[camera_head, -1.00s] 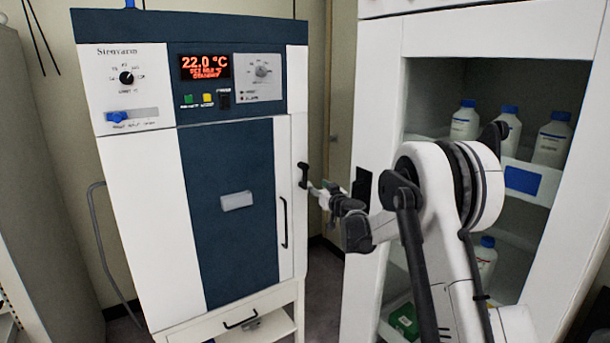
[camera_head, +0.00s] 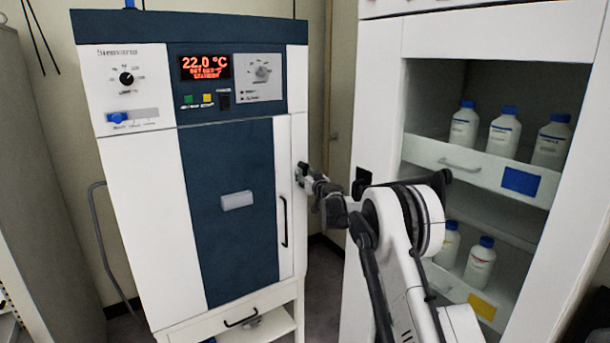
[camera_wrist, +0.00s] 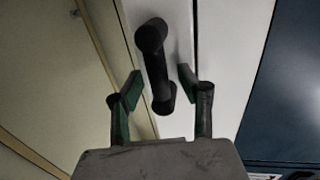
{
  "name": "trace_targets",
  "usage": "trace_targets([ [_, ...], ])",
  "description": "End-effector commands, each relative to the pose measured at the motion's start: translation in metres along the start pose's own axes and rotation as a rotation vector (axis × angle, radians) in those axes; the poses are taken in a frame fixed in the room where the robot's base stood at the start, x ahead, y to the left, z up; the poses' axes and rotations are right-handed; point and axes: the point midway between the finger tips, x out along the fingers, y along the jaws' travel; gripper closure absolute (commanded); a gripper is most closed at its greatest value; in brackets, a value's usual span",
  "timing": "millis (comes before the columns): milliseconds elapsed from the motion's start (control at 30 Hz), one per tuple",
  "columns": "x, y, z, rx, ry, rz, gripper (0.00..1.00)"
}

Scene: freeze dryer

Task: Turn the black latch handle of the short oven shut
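The short oven (camera_head: 226,215) stands at the left of the head view, with a white body and a dark blue door panel. Its black latch handle (camera_wrist: 156,65) shows in the wrist view on the white side face, slightly tilted from upright. In the head view my gripper (camera_head: 303,172) is at the oven's right edge and largely hides the handle. In the wrist view my gripper (camera_wrist: 159,92) is open, with one green-padded finger on each side of the handle's lower part. I see gaps between fingers and handle; contact cannot be made out.
A white cabinet (camera_head: 376,100) with open shelves and several blue-capped bottles stands to the right, close to my arm. A black vertical door handle (camera_head: 284,222) is on the oven front. A narrow gap separates oven and cabinet.

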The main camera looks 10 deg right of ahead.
Motion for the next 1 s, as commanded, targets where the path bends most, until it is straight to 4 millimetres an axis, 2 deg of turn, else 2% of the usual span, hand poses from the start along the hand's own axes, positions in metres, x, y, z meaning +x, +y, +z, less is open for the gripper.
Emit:
trace_targets([
  [233, 0.000, 0.000, 0.000, 0.000, 0.000, 0.000, 0.64],
  [500, 0.000, 0.000, 0.000, 0.000, 0.000, 0.000, 0.98],
  [533, 0.000, 0.000, 0.000, 0.000, 0.000, 0.000, 1.00],
  [867, 0.000, 0.000, 0.000, 0.000, 0.000, 0.000, 1.00],
  [1000, 0.002, -0.010, 0.000, 0.012, -0.002, -0.009, 1.00],
])
